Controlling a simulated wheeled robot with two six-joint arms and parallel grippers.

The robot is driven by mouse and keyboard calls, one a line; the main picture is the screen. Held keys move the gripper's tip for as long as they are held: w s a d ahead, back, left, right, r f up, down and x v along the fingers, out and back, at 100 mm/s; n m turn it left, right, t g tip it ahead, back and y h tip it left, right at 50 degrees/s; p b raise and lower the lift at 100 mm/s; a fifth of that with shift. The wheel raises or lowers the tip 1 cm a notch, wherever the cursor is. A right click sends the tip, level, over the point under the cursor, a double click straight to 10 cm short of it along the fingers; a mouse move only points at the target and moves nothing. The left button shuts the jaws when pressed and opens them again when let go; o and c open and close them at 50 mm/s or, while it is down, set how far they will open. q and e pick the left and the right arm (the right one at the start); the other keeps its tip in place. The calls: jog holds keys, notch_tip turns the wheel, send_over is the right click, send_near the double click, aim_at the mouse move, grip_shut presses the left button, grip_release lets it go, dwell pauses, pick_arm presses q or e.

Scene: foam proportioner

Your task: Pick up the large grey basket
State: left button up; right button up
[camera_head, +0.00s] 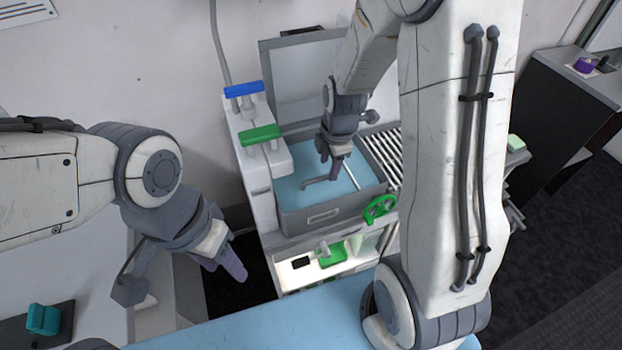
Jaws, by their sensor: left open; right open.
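A large grey box-like container (292,222) with a pale blue inside stands in the middle of the view, on a white machine. It is the only thing here that could be the large grey basket; I cannot tell for sure that it is. Its front wall bears a small label or handle. My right gripper (333,165) is open, pointing down over the container's inside; I cannot tell whether it touches anything. A thin grey bar (320,182) shows beside its fingers. My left gripper (234,264) is open and empty, left of and in front of the container.
A raised grey panel (293,75) stands behind the container. Metal rollers (385,150) lie to the right, partly behind my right arm. A light blue surface (270,325) is nearest.

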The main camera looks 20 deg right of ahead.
aim_at(326, 176)
jog(key=shift+w+f+p, duration=0.15)
jog(key=shift+w+f, duration=0.05)
jog(key=shift+f, duration=0.85)
jog(key=shift+w+f+p, duration=0.15)
jog(key=shift+w+f, duration=0.1)
jog(key=shift+f, duration=0.85)
jog(key=shift+w+f+p, duration=0.15)
jog(key=shift+w+f, duration=0.05)
jog(key=shift+f, duration=0.85)
grip_shut()
